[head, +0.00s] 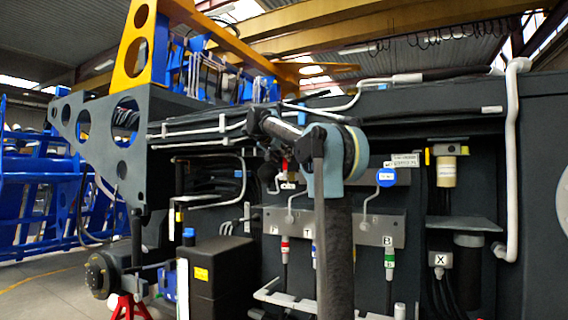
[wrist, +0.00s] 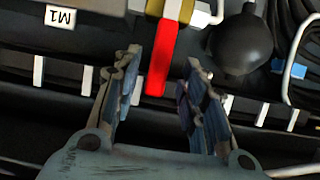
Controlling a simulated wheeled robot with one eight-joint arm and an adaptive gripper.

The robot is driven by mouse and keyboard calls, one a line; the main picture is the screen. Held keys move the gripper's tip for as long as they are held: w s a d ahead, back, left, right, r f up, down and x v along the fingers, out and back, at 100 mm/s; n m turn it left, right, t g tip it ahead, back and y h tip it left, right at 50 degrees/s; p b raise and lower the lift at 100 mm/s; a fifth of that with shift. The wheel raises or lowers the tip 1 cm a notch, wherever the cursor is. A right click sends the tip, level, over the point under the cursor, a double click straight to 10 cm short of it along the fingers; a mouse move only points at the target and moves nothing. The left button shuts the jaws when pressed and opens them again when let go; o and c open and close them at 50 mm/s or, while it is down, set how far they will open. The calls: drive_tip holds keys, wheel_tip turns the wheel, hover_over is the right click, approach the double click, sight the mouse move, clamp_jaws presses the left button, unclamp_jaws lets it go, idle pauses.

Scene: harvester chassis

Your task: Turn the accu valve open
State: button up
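The accu valve shows in the wrist view as a brass-coloured body (wrist: 172,9) with a red lever handle (wrist: 160,60) running down from it. My gripper (wrist: 163,68) is open, with one finger left of the red handle and one right of it. The handle's lower end reaches into the gap between the fingers, with room on both sides. I cannot tell whether the fingers are level with it in depth. In the head view my arm stands in front of the chassis and its end is hard to make out. A small red part (head: 284,165) shows just left of my wrist there.
In the wrist view a label marked M1 (wrist: 60,17) is at upper left, and a dark round accumulator (wrist: 241,44) and black hoses are at upper right. In the head view a grey plate (head: 385,229) with hose couplings is below, beside a dark box (head: 222,275).

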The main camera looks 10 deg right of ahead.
sight(285, 170)
drive_tip(key=shift+x, duration=1.9)
clamp_jaws()
